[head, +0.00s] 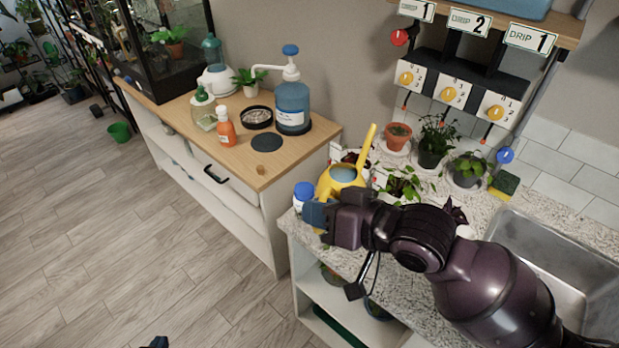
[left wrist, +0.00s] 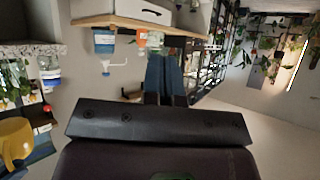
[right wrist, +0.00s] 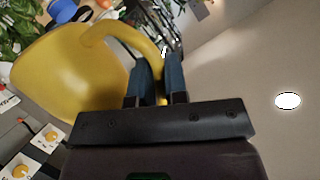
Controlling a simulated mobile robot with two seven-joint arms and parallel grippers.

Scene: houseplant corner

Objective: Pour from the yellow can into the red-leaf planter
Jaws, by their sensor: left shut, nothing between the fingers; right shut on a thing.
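The yellow can (head: 338,184) is roughly upright with its spout pointing up and away; its blue inside shows. My right gripper (head: 318,214) is shut on its handle, which shows with the can body (right wrist: 65,75) in the right wrist view. In the left wrist view the yellow can (left wrist: 15,142) appears raised above the counter. Dark red leaves (head: 350,157) in a white planter show just behind the can, partly hidden by it. Other dark purple leaves (head: 455,211) show beyond my right arm. My left gripper (head: 155,343) is at the bottom edge, away from the counter; its fingers (left wrist: 164,78) are shut and empty.
A white planter of green leaves (head: 402,184) stands right of the can, with several potted plants behind. A blue-capped bottle (head: 303,195) is close left of the can. The sink (head: 550,260) is at right. A wooden cabinet (head: 275,165) with bottles stands left.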

